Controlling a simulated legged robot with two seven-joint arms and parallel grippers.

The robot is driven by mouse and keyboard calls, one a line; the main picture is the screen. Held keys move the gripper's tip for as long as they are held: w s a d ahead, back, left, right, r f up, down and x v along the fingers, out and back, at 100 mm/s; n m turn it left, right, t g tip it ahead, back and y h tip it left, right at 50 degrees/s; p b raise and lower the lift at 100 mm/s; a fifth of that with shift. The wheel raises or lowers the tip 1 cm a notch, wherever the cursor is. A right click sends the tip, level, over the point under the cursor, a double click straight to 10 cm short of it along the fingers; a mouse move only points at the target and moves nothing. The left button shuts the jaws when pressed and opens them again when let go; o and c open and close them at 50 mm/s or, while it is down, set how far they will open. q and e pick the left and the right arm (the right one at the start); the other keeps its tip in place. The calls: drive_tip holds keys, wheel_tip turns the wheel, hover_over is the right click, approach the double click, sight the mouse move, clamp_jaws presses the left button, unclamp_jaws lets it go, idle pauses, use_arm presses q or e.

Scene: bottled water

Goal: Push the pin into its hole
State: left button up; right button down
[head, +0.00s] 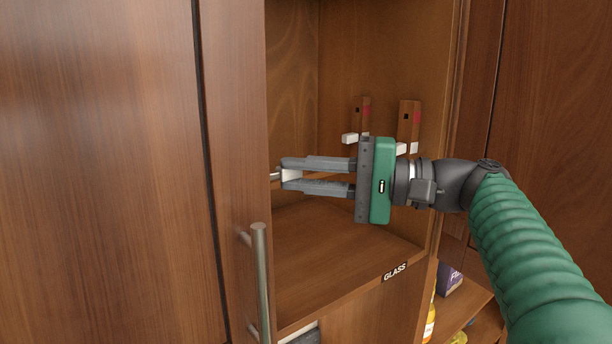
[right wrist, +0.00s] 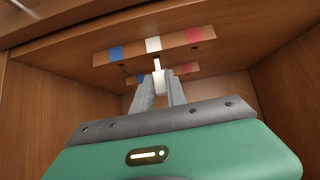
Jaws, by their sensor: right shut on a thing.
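My right gripper (head: 287,174) is inside the open cabinet, pointing left. It is shut on the white head of a pin (head: 292,175). The pin's thin pale shaft sticks out to the left, level, and its end passes behind the cabinet's front edge. In the right wrist view, the pin (right wrist: 158,75) points at a wooden strip (right wrist: 122,54) with blue, white and red patches. The shaft's end meets the strip just below the white patch. Whether the tip is in a hole or only against the strip, I cannot tell. My left gripper is not in view.
A metal handle (head: 261,280) stands at front left.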

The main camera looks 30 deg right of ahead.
drive_tip(key=shift+s+a, duration=0.1)
drive_tip(key=shift+a, duration=0.2)
drive_tip(key=shift+f+b, duration=0.1)
drive_tip(key=shift+b, duration=0.25)
drive_tip(key=shift+a, duration=0.1)
idle(0.9)
idle(0.7)
drive_tip(key=shift+a+b, duration=0.7)
drive_tip(key=shift+a, duration=0.2)
drive_tip(key=shift+d, duration=0.1)
idle(0.3)
